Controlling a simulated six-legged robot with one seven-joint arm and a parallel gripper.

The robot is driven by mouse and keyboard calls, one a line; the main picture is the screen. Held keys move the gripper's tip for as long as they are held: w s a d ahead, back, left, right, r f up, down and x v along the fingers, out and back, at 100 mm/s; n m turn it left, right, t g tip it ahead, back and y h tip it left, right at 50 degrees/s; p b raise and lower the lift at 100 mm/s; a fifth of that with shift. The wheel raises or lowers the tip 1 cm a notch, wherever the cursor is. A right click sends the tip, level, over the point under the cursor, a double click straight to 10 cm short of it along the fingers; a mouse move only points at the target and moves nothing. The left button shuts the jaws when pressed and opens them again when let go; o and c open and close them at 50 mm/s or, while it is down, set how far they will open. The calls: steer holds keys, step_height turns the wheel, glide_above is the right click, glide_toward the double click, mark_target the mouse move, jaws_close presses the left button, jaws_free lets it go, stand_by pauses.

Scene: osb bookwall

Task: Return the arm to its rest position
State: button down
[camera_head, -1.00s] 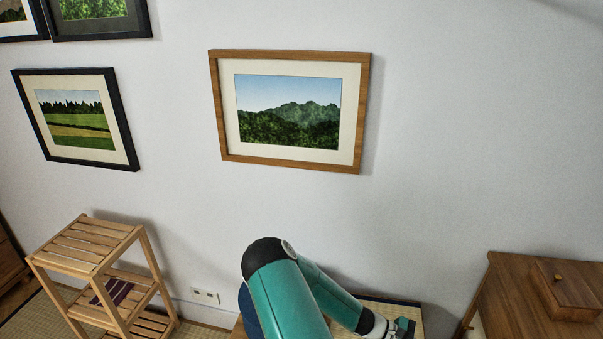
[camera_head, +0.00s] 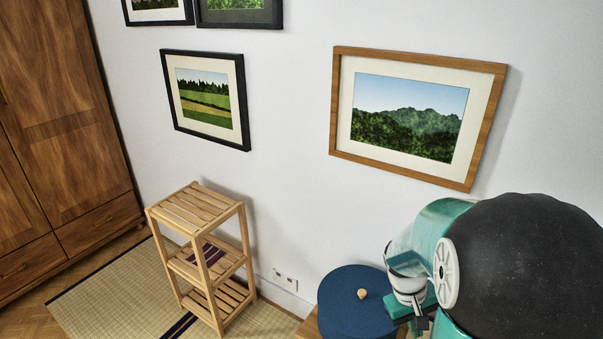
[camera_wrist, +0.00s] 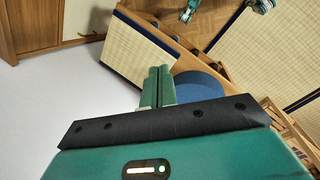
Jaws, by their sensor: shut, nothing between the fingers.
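My arm (camera_head: 520,265) is folded at the lower right of the head view, with its dark rounded joint close to the camera. My gripper (camera_head: 421,322) hangs below it, partly cut off by the bottom edge, beside a round blue lidded box. In the wrist view my gripper (camera_wrist: 158,88) shows two green fingers side by side and touching, with nothing between them.
The blue box (camera_head: 343,303) with a pale knob stands on a wooden surface; it also shows in the wrist view (camera_wrist: 203,86). A slatted wooden shelf (camera_head: 197,208) stands left of it. A wardrobe (camera_head: 60,120) fills the left. Framed pictures hang on the wall.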

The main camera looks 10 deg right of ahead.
steer(key=s+a+r+t+y, duration=0.1)
steer(key=s+a+r+t, duration=0.2)
steer(key=a+r, duration=0.5)
steer(key=s+a+r+t+y, duration=0.2)
steer(key=s+a+r+t, duration=0.2)
steer(key=a+r, duration=0.4)
step_height(320, 180, up, 4)
steer(key=shift+a+f+t, duration=0.25)
steer(key=shift+a+t, duration=0.05)
steer(key=shift+a, duration=0.1)
steer(key=shift+s, duration=0.15)
